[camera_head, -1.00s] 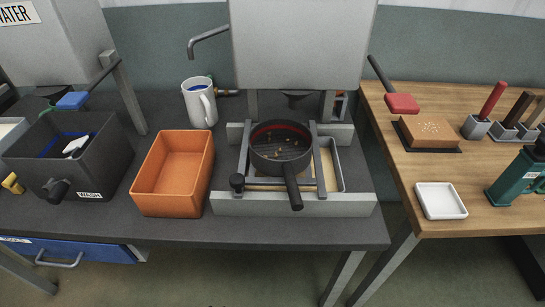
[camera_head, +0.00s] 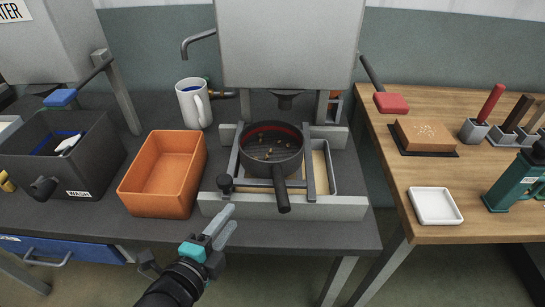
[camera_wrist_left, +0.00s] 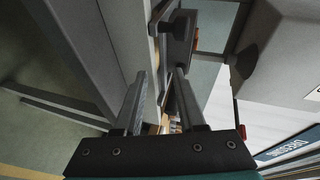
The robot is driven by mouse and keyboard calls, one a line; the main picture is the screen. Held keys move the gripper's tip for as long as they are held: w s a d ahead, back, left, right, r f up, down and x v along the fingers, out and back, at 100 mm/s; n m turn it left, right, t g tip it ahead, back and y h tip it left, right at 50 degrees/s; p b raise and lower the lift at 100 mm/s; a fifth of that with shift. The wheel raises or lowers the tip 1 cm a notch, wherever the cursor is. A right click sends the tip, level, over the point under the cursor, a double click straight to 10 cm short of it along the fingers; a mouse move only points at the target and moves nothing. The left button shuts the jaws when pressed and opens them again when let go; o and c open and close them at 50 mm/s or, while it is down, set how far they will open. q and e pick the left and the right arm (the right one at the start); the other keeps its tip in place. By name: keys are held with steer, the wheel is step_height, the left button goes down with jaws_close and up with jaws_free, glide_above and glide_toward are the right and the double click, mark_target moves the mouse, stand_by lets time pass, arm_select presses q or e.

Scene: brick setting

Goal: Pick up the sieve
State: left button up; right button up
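The sieve (camera_head: 268,158) is a dark round pan with a reddish inner rim and several small bits in it. It rests on a grey rail frame (camera_head: 316,172), with its black handle pointing to the front. My left gripper (camera_head: 230,222) is in front of the bench edge, left of the handle and apart from it. In the left wrist view its two fingers (camera_wrist_left: 160,80) stand apart with nothing seen between them. Dark parts ahead of the fingers there are hard to identify. My right gripper is not in view.
An orange bin (camera_head: 160,205) stands left of the frame, and a white mug (camera_head: 191,106) behind it. A dark wash tub (camera_head: 95,165) is further left. A grey housing (camera_head: 288,45) hangs over the back of the sieve. A wooden table (camera_head: 470,236) is to the right.

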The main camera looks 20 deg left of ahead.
mark_target(278, 177)
arm_select(q)
steer(key=shift+w+d+r+m+t+h+b, duration=0.2)
steer(key=shift+w+d+m+h, duration=0.55)
steer(key=shift+w, duration=1.6)
steer(key=shift+w+d+m+t+h+b, duration=0.3)
steer(key=shift+w+d+m, duration=0.85)
steer(key=shift+w, duration=1.25)
steer(key=shift+w+d+r+m+t+h+b, duration=0.2)
steer(key=shift+w+d+m+h, duration=0.7)
steer(key=shift+w, duration=1.45)
steer(key=shift+d+f+y, duration=0.1)
steer(key=shift+d+y, duration=0.15)
steer(key=shift+y, duration=0.2)
steer(key=shift+c, duration=0.2)
jaws_close()
